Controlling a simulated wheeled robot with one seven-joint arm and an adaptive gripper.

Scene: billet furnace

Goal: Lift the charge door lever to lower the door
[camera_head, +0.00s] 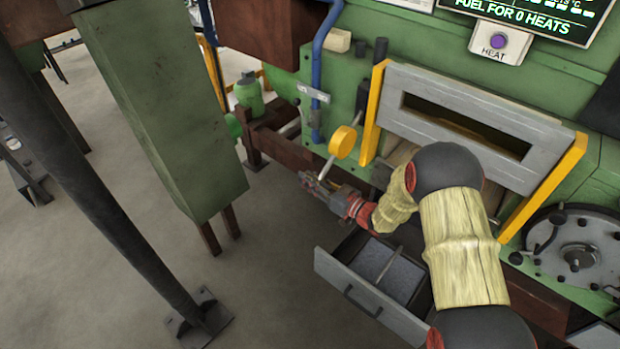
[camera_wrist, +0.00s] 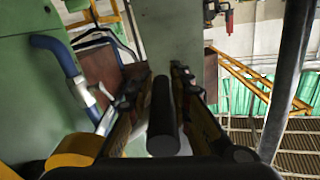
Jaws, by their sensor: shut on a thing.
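The charge door lever (camera_head: 326,166) is a thin rod at a yellow round hub (camera_head: 343,142), left of the furnace door. My gripper (camera_head: 314,183) is at the rod's lower end. In the wrist view a dark round handle (camera_wrist: 163,120) lies between the two fingers of my gripper (camera_wrist: 155,85), which is shut on it. The yellow hub also shows at the lower left there (camera_wrist: 80,146). The charge door (camera_head: 500,115) is a grey panel with a dark slot, between two yellow rails. My arm hides part of its lower edge.
An open grey drawer (camera_head: 365,295) sticks out below my forearm. A blue pipe (camera_head: 318,75) with a valve runs down left of the lever. A green box-like column (camera_head: 165,120) stands at left. The floor between is clear.

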